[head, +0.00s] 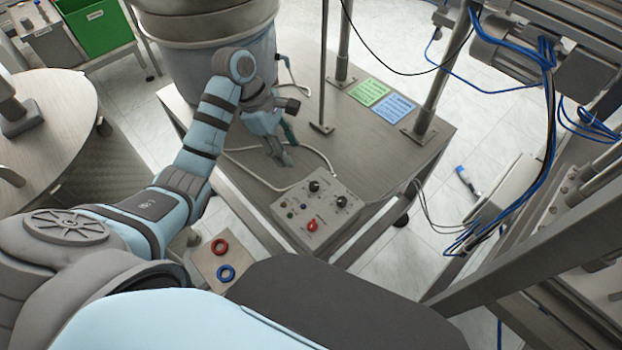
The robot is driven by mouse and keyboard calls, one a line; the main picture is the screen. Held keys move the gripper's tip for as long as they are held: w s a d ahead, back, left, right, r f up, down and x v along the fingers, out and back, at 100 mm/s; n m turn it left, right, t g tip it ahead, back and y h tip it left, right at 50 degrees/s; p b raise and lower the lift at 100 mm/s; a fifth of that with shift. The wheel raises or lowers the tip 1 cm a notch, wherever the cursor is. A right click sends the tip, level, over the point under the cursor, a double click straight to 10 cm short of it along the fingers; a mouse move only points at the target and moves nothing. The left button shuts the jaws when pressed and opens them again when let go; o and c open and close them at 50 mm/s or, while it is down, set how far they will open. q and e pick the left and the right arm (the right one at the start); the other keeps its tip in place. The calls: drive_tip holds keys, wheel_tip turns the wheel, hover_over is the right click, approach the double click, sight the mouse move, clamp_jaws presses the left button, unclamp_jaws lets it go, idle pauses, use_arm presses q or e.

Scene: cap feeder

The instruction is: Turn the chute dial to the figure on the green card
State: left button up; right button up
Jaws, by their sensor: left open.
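The green card (368,92) lies flat on the metal table, left of a blue card (394,108). Its writing is too small to read. A grey control box (285,209) stands near the table's front edge. It carries a black dial (314,187) at the back, another black dial (341,201) to the right and a red knob (312,225) in front. I cannot tell which one is the chute dial or where it points. My left gripper (283,160) is open and empty above the table, behind and left of the box. My right gripper is out of view.
A large round metal feeder bowl (220,50) stands behind my left arm. Upright posts (433,80) rise from the table. A pale cable (318,152) curves behind the box.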

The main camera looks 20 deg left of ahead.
use_arm(q)
drive_tip(key=b, duration=0.8)
hover_over(313, 184)
drive_tip(key=a, duration=0.3)
drive_tip(key=shift+n, duration=0.4)
drive_tip(key=f, duration=0.8)
drive_tip(key=shift+s+d, duration=0.15)
drive_tip(key=shift+s, duration=0.25)
drive_tip(key=b+x, duration=0.2)
drive_tip(key=x, duration=0.3)
drive_tip(key=shift+w+d+r, duration=0.1)
drive_tip(key=shift+w+d, duration=0.05)
drive_tip(key=shift+d, duration=0.05)
drive_tip(key=shift+c, duration=0.3)
clamp_jaws()
